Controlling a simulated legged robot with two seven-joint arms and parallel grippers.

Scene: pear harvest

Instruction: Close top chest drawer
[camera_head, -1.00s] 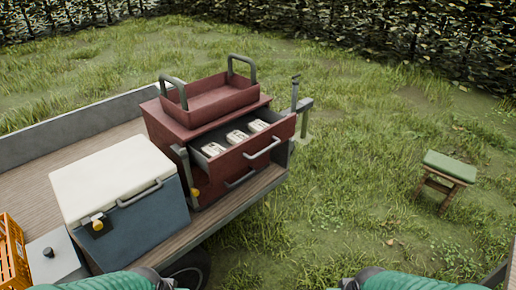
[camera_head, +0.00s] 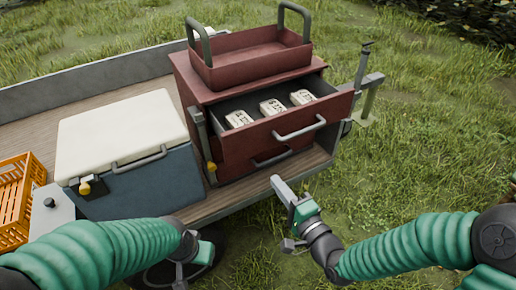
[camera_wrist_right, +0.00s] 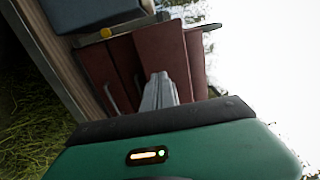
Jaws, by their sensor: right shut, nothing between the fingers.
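The red chest (camera_head: 188,82) stands on the cart bed with its top drawer (camera_head: 268,137) pulled open. Several pale labelled packs (camera_head: 272,107) lie inside the drawer. The drawer's grey bar handle (camera_head: 300,130) is on its front; the lower drawer (camera_head: 238,167) looks shut. My right gripper (camera_head: 277,183) is shut and empty, in front of and below the open drawer, apart from it. In the right wrist view the shut fingers (camera_wrist_right: 158,88) point toward the red chest (camera_wrist_right: 165,55), which appears tilted. My left gripper (camera_head: 190,275) is low at the bottom, its jaws unclear.
A red tray with two grey handles (camera_head: 250,65) sits on top of the chest. A blue cool box with a white lid (camera_head: 125,125) stands left of it, beside an orange crate (camera_head: 14,205). A grey post (camera_head: 362,70) rises at the cart's right corner. Grass lies open to the right.

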